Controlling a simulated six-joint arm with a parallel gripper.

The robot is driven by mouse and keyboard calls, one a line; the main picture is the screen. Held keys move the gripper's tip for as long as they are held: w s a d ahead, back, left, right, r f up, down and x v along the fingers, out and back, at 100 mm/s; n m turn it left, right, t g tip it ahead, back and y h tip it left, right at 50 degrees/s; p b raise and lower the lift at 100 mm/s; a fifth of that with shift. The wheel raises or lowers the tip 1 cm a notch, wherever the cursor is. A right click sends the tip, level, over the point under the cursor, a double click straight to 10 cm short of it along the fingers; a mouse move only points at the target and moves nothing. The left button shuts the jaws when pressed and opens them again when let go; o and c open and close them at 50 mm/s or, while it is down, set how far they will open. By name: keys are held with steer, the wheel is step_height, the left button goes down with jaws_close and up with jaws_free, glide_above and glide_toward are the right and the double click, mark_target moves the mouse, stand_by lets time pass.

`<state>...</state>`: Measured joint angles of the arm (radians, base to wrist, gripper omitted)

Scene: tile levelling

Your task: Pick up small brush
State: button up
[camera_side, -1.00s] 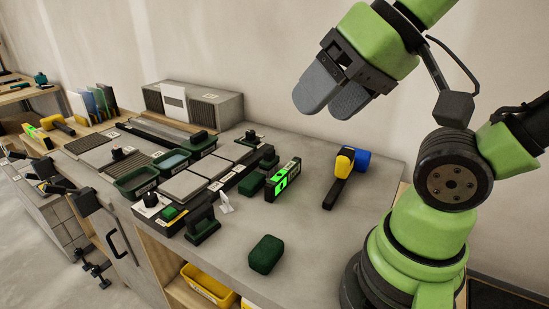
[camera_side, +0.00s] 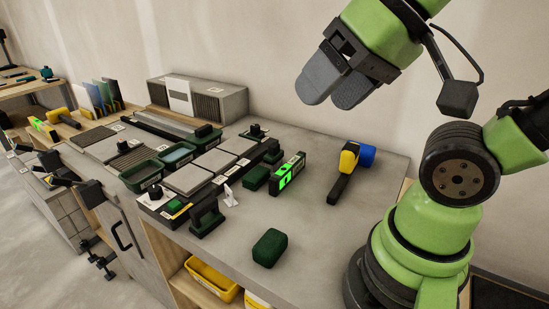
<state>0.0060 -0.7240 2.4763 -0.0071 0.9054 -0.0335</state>
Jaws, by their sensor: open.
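My gripper (camera_side: 332,101) hangs high above the back of the bench at upper right. Its two grey fingers are apart with nothing between them. I cannot tell for certain which thing is the small brush. A dark green piece with a black upright handle (camera_side: 207,215) stands at the bench's front edge, and a plain dark green block (camera_side: 269,247) lies to its right. Another small dark green block (camera_side: 255,177) sits beside the level. All are well below my gripper, apart from it. Bristles are too small to make out.
Tiles and green trays (camera_side: 141,175) crowd the left. A grey box (camera_side: 198,97) stands by the wall. The grey bench (camera_side: 310,222) is clear at front right.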

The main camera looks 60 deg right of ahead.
steer(key=w+d+r+n+g+h, duration=0.2)
steer(key=w+d+n, duration=0.3)
steer(key=w, duration=0.5)
steer(key=n+g+h, duration=0.2)
steer(key=n+g, duration=0.3)
steer(key=n, duration=1.1)
glide_above(274, 145)
steer(key=a, duration=0.2)
step_height(274, 145, down, 21)
steer(key=shift+n, duration=0.4)
steer(key=f, duration=0.1)
steer(key=d+f, duration=0.1)
steer(key=f, duration=0.2)
steer(key=shift+w+d+f, duration=0.2)
steer(key=shift+w+f, duration=0.05)
steer(key=shift+s+d+f, duration=0.1)
steer(key=shift+d+f, duration=0.1)
steer(key=shift+f, duration=0.8)
steer(key=shift+s+d+f, duration=0.1)
steer(key=shift+d+f, duration=0.05)
steer(key=shift+f, duration=0.85)
steer(key=shift+d+f, duration=0.2)
steer(key=shift+f, duration=0.8)
steer(key=c, duration=1.2)
